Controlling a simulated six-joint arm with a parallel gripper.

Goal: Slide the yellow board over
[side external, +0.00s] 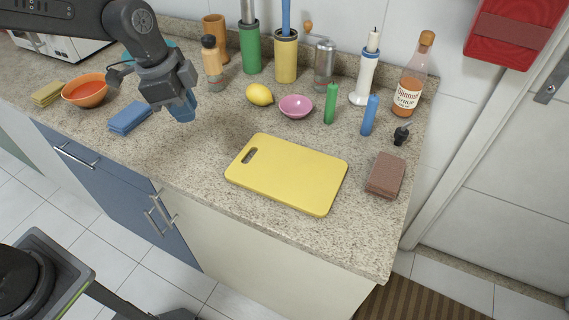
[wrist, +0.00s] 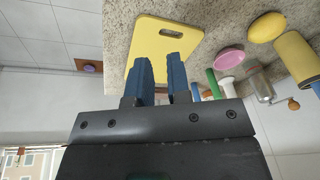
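The yellow board (side external: 287,173) lies flat on the speckled countertop near its front edge. It has a handle slot at its left end. My gripper (side external: 183,108) is in the air to the left of the board, apart from it, with blue fingers pointing down. In the wrist view the two blue fingers (wrist: 160,75) stand apart with a gap between them and nothing held. The yellow board (wrist: 160,38) shows beyond the fingertips, partly hidden by them.
A brown sponge (side external: 386,175) lies right of the board. Behind it stand a pink bowl (side external: 296,106), a lemon (side external: 259,95), a green bottle (side external: 330,104) and a blue bottle (side external: 370,115). A blue cloth (side external: 130,117) and orange bowl (side external: 86,91) are at left.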

